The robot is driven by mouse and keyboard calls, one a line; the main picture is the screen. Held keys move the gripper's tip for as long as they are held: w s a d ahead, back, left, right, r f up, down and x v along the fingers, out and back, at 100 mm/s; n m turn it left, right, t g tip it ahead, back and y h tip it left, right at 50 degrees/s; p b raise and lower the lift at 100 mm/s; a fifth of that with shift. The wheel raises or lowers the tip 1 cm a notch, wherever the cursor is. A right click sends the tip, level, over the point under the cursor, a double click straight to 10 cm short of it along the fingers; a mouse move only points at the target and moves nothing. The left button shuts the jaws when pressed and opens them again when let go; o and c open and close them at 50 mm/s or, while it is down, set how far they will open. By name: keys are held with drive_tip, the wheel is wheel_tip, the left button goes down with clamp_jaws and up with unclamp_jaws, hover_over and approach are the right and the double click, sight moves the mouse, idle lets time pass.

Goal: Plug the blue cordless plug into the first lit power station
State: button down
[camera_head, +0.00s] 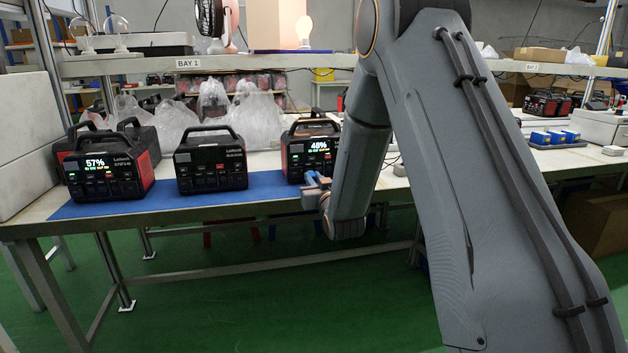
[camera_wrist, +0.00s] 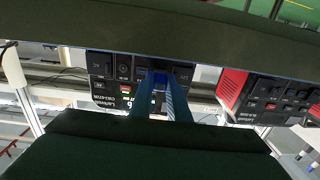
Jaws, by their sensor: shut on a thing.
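A row of black power stations stands on the blue mat (camera_head: 230,203). The left station (camera_head: 108,163) is lit and reads 57%. The middle station (camera_head: 211,160) has a dark screen. The right station (camera_head: 306,148) is lit and reads 48%. My gripper (camera_head: 315,186) is at the front of the right station, low on its face. In the wrist view, which is upside down, my gripper (camera_wrist: 161,92) is shut on the blue plug (camera_wrist: 160,78) against that station's socket panel (camera_wrist: 124,68). I cannot tell whether the plug is seated or just touching.
Clear plastic bags (camera_head: 244,114) lie behind the stations. A shelf marked BAY 1 (camera_head: 188,64) runs above the table. A tray with blue parts (camera_head: 555,138) sits at the right. My arm covers the table right of the right station.

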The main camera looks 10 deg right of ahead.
drive_tip(key=shift+w, duration=0.8)
idle(0.9)
drive_tip(key=c, duration=1.6)
unclamp_jaws()
drive_tip(key=shift+a, duration=0.15)
drive_tip(key=shift+s+d, duration=0.15)
drive_tip(key=shift+s, duration=1.8)
drive_tip(key=shift+s+d, duration=0.1)
drive_tip(key=shift+s, duration=1.85)
